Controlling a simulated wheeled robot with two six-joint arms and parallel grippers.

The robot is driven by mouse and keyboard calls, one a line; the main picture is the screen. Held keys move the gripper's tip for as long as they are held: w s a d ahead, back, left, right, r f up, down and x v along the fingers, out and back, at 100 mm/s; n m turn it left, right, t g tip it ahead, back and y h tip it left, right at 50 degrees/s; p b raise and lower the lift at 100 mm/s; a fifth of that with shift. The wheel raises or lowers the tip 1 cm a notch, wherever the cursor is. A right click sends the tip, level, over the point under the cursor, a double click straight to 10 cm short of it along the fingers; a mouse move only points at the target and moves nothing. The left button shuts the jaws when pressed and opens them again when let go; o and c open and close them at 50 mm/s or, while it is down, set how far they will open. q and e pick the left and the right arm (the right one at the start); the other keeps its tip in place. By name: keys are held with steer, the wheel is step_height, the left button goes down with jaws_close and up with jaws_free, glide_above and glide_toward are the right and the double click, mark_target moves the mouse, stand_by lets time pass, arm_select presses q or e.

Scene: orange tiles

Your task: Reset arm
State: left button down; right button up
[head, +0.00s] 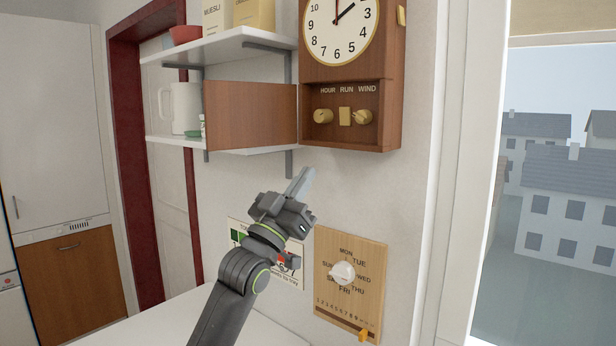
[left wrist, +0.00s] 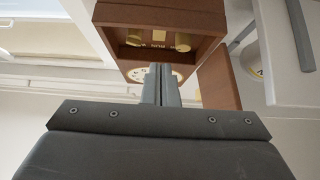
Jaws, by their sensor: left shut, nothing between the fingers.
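My left gripper (head: 300,184) is raised in front of the wall, below the clock and the shelf. Its fingers are together, point upward and hold nothing. In the left wrist view the closed fingers (left wrist: 161,84) stand in front of the underside of the clock's wooden case (left wrist: 120,18). My left arm (head: 235,290) comes up from the bottom of the head view and partly covers a small poster (head: 240,236) on the wall. My right gripper is in neither view.
The wall clock (head: 388,70) has knobs marked HOUR, RUN and WIND. Left of it are shelves (head: 225,47) with a brown panel (head: 250,115) and a white jug (head: 184,108). A wooden calendar board (head: 376,262) hangs right of my arm. A white surface (head: 150,325) lies below. A window is at right.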

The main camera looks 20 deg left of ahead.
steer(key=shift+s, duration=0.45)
